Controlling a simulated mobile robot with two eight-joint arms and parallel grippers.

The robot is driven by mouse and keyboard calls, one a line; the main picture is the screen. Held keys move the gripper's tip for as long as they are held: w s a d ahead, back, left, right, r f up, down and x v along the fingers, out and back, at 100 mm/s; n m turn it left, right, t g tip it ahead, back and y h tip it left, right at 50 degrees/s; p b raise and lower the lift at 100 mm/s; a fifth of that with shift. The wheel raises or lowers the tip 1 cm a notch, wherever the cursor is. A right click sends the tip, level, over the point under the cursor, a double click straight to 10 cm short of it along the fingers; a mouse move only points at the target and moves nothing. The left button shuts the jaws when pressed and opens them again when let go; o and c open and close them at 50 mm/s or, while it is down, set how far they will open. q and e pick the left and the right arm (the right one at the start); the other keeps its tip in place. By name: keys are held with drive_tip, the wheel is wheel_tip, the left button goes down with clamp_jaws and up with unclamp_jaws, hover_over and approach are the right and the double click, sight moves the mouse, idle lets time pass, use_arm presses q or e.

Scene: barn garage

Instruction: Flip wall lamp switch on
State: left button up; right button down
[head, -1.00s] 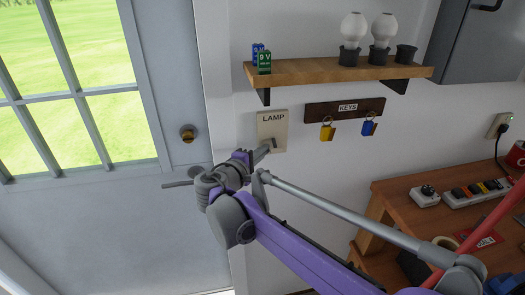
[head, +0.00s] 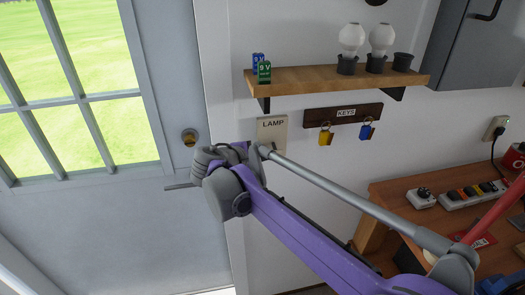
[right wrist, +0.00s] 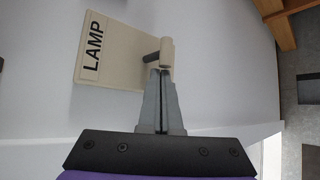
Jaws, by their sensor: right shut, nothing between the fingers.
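The lamp switch plate (head: 272,127) is a beige panel marked LAMP on the white wall, below the shelf and left of the key rack. In the right wrist view the plate (right wrist: 108,52) appears turned sideways, with a small lever (right wrist: 158,52) sticking out of it. My right gripper (right wrist: 158,75) is shut and empty, its fingertips right at the lever; I cannot tell whether they touch it. In the head view my right arm's wrist covers the lower part of the plate and hides the fingertips. My left gripper is not in view.
A wooden shelf (head: 320,80) with batteries and bulbs juts out above the plate. A key rack (head: 343,113) with two key tags hangs to its right. A wooden bench (head: 400,187) stands at right.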

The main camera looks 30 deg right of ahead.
sight(272, 142)
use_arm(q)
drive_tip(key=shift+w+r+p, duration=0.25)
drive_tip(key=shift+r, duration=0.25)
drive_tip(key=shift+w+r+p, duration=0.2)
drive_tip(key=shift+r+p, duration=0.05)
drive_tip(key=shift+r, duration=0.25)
use_arm(e)
drive_tip(key=shift+w+r+n+g+y, duration=0.1)
drive_tip(key=shift+r+n+g+y, duration=0.2)
drive_tip(key=shift+r, duration=0.4)
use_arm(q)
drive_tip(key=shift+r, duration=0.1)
use_arm(e)
drive_tip(key=shift+r, duration=0.1)
drive_tip(key=shift+r, duration=0.4)
drive_tip(key=shift+w+r+p, duration=0.15)
drive_tip(key=shift+r+p, duration=0.2)
drive_tip(key=shift+p, duration=0.1)
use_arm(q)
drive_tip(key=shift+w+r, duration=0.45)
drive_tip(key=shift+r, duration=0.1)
use_arm(e)
drive_tip(key=shift+d, duration=0.1)
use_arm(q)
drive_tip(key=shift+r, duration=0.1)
use_arm(e)
drive_tip(key=shift+r, duration=0.1)
